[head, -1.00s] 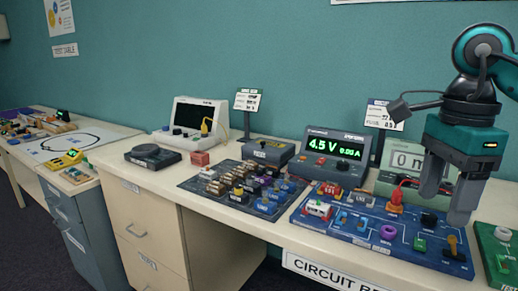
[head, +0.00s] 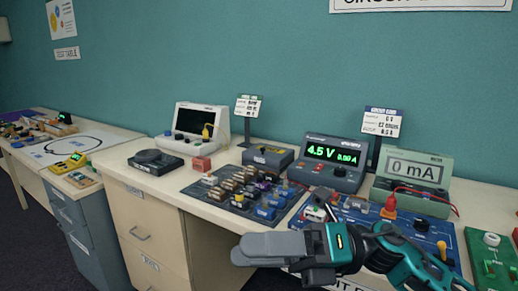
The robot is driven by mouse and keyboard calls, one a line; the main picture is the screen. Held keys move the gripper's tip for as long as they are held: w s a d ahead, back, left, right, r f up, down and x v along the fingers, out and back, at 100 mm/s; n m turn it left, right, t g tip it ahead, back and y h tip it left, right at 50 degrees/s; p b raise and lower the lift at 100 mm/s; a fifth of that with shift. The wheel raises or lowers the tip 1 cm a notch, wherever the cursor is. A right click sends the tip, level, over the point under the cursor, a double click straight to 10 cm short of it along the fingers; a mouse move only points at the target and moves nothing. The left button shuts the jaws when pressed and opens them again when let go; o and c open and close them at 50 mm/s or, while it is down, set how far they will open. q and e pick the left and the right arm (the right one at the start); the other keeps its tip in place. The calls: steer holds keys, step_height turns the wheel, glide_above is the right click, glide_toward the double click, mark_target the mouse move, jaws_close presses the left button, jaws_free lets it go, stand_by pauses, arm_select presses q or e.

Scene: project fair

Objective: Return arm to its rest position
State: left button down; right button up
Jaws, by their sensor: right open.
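My right gripper (head: 262,250) is low in the foreground of the head view, in front of the bench's front edge. Its grey fingers point left and look empty. They overlap in this view, so the gap between them hardly shows. My teal and black right arm (head: 395,258) comes in from the lower right and covers part of the blue circuit board (head: 447,232). My left gripper is not in view.
The bench (head: 488,214) carries a component mat (head: 222,201), a power supply (head: 333,152) reading 4.5 V, a meter (head: 414,168) reading 0 mA, an oscilloscope (head: 200,119) and a green board (head: 489,261).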

steer(key=w+d+f+m+t+h+p, duration=0.1)
steer(key=w+d+f+m+t+h, duration=0.2)
steer(key=m+t, duration=0.55)
steer(key=w+d+f+m+t+h, duration=0.1)
steer(key=d+f+m+t+h, duration=0.35)
steer(key=m, duration=0.75)
steer(key=w+d+f+m+t+h+p, duration=0.1)
steer(key=w+d+f+m+t, duration=0.15)
steer(key=f+m+t, duration=0.65)
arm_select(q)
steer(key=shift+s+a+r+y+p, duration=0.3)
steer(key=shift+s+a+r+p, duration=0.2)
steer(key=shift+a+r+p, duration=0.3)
arm_select(e)
steer(key=s+d+f+m+g+h, duration=0.3)
steer(key=s+d+f+m+h, duration=0.1)
steer(key=s+f+m, duration=0.2)
steer(key=s+d+f+m+g+h, duration=0.3)
steer(key=s+f+m, duration=0.4)
steer(key=f, duration=0.4)
steer(key=shift+s+d+g+h, duration=0.4)
steer(key=shift+g+h, duration=0.3)
steer(key=shift+h, duration=0.25)
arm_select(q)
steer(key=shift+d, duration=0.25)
arm_select(e)
steer(key=shift+w+m, duration=0.1)
steer(key=shift+m, duration=0.15)
